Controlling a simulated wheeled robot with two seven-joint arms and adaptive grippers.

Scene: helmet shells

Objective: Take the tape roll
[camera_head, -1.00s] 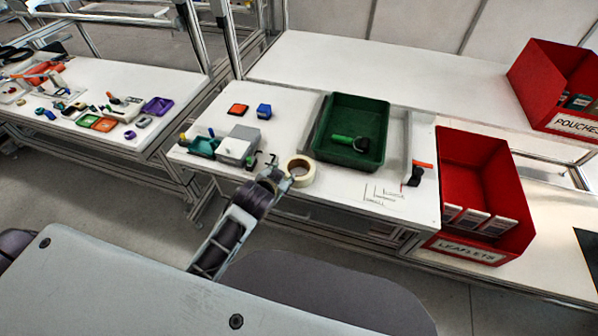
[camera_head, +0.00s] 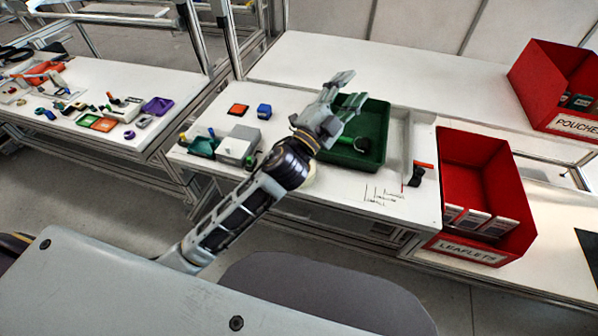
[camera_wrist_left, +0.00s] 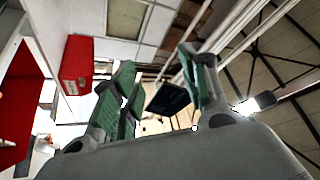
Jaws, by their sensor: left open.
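The cream tape roll (camera_head: 312,179) lies on the white table, mostly hidden behind my left arm's wrist; only a sliver of its edge shows. My left gripper (camera_head: 348,91) is open and empty, raised in front of the far left part of the green tray. Its fingers point up and away, past the tape roll. In the left wrist view the open gripper (camera_wrist_left: 155,62) faces the ceiling with nothing between its fingers, and no tape roll shows. My right gripper is out of view.
The green tray (camera_head: 376,128) holds a green and black tool (camera_head: 354,142). A grey box (camera_head: 237,147), an orange block (camera_head: 238,109) and a blue block (camera_head: 264,111) stand left. A red leaflets bin (camera_head: 475,168) stands right of the table.

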